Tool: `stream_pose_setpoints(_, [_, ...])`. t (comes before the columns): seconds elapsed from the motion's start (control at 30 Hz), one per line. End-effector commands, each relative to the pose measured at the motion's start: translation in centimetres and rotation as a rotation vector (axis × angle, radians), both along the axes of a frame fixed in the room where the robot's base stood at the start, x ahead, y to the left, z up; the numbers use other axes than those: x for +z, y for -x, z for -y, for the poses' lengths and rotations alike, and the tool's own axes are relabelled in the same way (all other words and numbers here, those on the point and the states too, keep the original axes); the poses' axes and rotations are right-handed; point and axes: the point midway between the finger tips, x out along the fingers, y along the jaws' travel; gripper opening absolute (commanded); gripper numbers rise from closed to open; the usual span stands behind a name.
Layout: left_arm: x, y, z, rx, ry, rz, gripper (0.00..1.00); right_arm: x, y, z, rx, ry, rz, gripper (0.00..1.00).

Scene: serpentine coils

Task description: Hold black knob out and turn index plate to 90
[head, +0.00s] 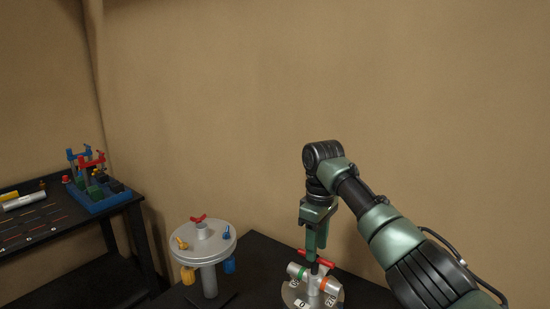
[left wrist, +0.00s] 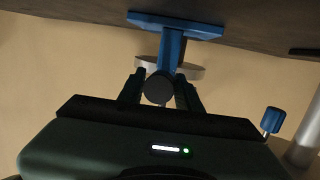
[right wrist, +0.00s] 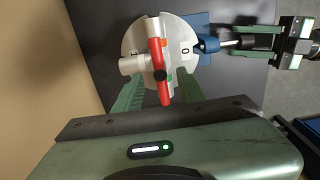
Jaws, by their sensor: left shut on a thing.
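The pale round index plate (right wrist: 138,45) carries a red crossbar handle (right wrist: 155,45) with a dark centre; both also show low in the head view, the plate (head: 338,296) and the handle (head: 327,263). A label reading 0 lies on the plate's side facing the blue plunger block (right wrist: 207,44). The black knob (left wrist: 158,88) is between the fingers of my left gripper (left wrist: 160,76), which is shut on it. My left gripper (right wrist: 235,42) shows beside the block in the right wrist view. My right gripper (right wrist: 160,76) points down, open, its fingers on either side of the red handle.
A grey round stand (head: 203,243) with a red handle and yellow and blue knobs stands left of the plate. A black table (head: 30,222) at the far left holds a blue tray (head: 100,202) with coloured parts. A tan wall (head: 250,120) is behind.

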Motion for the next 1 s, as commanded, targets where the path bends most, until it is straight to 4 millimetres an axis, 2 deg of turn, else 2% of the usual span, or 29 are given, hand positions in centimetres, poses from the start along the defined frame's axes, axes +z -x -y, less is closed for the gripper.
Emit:
stream_pose_setpoints(0.5, [-0.2,0.1,-0.1,-0.001,-0.003,-0.004,0.00,-4.0,0.0,0.0,0.000,-0.002,-0.002,0.40])
stream_pose_setpoints(1.0, [-0.2,0.1,-0.1,-0.001,-0.003,-0.004,0.00,-4.3,0.0,0.0,0.001,0.001,-0.001,0.40])
